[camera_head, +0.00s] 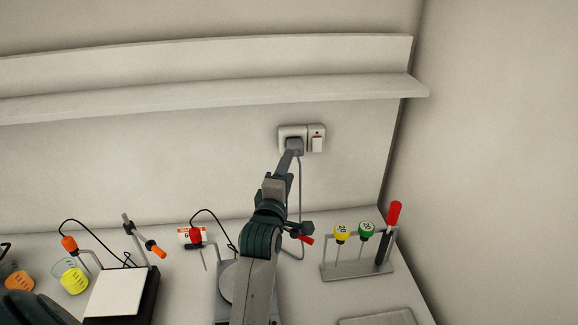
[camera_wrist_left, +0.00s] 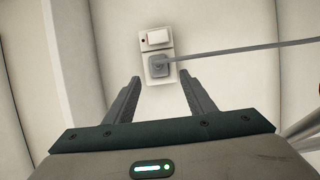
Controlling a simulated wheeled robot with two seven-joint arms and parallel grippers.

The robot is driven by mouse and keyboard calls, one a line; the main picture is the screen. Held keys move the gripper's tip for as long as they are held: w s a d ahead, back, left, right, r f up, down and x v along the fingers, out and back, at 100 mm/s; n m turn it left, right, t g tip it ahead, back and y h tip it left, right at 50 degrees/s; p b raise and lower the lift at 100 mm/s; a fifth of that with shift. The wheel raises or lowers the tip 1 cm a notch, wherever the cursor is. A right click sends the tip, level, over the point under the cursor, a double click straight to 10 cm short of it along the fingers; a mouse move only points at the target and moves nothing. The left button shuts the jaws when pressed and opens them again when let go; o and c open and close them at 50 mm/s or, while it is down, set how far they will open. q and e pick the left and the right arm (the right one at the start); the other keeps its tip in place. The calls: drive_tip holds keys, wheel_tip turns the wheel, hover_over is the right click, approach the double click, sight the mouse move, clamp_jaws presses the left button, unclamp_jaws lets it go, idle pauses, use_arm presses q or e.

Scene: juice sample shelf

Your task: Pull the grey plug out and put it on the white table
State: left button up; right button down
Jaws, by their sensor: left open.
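The grey plug (camera_wrist_left: 158,66) sits in the white wall socket plate (camera_wrist_left: 149,81), beside a white switch (camera_wrist_left: 157,37). In the head view the plug (camera_head: 294,143) is partly covered by my gripper. Its grey cord (camera_head: 300,190) hangs down to the table. My left gripper (camera_head: 290,157) reaches up to the socket; in the left wrist view its open fingers (camera_wrist_left: 160,78) point at the wall, with the plug ahead of the gap between them. I cannot tell whether they touch it. The white table (camera_head: 345,295) lies below. My right gripper is not in view.
A shelf (camera_head: 220,91) runs along the wall above the socket. A metal rack (camera_head: 358,270) with yellow, green and red-handled tools stands at the right. A hotplate (camera_head: 120,292) and beakers of orange and yellow liquid stand at the left. A grey tray (camera_head: 380,319) lies at the front right.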

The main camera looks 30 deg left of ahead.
sight(294, 145)
use_arm(q)
drive_tip(key=shift+x, duration=4.35)
drive_tip(key=shift+r, duration=0.1)
clamp_jaws()
